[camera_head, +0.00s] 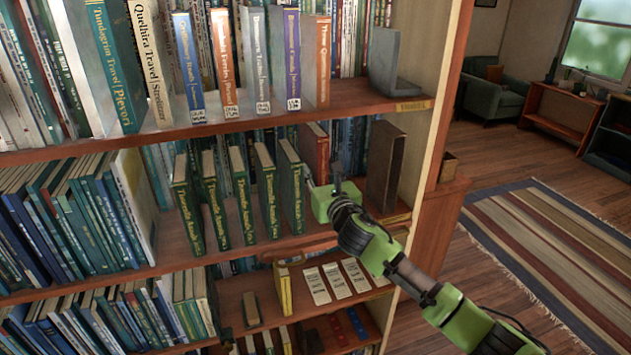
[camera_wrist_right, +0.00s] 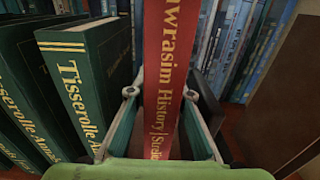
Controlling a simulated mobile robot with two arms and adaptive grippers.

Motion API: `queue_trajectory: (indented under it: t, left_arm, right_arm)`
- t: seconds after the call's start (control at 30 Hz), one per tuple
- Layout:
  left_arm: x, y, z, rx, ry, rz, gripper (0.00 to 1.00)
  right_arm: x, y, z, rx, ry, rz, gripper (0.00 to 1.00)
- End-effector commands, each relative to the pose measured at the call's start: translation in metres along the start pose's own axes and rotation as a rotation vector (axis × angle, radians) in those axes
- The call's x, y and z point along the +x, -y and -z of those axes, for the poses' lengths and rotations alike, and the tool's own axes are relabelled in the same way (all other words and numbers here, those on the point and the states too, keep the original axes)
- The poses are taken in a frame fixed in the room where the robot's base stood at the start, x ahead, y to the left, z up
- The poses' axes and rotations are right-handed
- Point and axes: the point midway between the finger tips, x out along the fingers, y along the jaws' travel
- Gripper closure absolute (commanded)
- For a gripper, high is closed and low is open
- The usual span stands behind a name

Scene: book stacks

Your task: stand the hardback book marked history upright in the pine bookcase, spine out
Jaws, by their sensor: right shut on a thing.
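The red hardback marked History (camera_head: 318,152) is upright in the pine bookcase (camera_head: 262,120), on the middle shelf, spine facing out. In the right wrist view, its spine (camera_wrist_right: 172,62) shows gold lettering including "History". My right gripper (camera_head: 331,192) is shut on the book, with one finger on each side of its spine; the wrist view shows this gripper (camera_wrist_right: 163,92) too. The gripper hides the book's lower part, so I cannot tell whether it rests on the shelf. My left gripper is not in view.
Several green Tisserolle Annals volumes (camera_head: 265,190) stand left of the book. A dark brown upright block (camera_head: 385,165) stands to its right. The shelf above holds spaced books and a grey bookend (camera_head: 384,62). A striped rug (camera_head: 555,240) and open floor lie right of the bookcase.

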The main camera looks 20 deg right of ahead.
Motion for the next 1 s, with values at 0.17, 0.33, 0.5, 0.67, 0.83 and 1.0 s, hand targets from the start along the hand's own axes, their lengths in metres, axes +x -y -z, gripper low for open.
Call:
queue_trajectory:
  t: [0.17,0.33,0.5,0.67,0.83,1.0]
  left_arm:
    - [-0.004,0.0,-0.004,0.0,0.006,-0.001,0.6]
    - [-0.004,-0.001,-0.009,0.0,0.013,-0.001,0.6]
    - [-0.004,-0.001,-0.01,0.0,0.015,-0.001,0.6]
    - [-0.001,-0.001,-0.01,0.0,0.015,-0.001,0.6]
    - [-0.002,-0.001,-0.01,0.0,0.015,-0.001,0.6]
    - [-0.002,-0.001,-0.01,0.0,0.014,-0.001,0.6]
  right_arm:
    - [0.0,-0.001,0.021,0.004,0.0,-0.001,1.0]
    - [0.0,0.0,0.031,0.001,0.004,0.0,1.0]
    - [0.0,0.0,0.03,0.0,0.005,-0.001,1.0]
    - [0.0,0.0,0.034,0.0,0.005,-0.001,1.0]
    - [0.0,0.0,0.037,0.0,-0.002,0.001,0.73]
    - [0.0,0.0,0.037,0.0,-0.002,0.001,0.73]
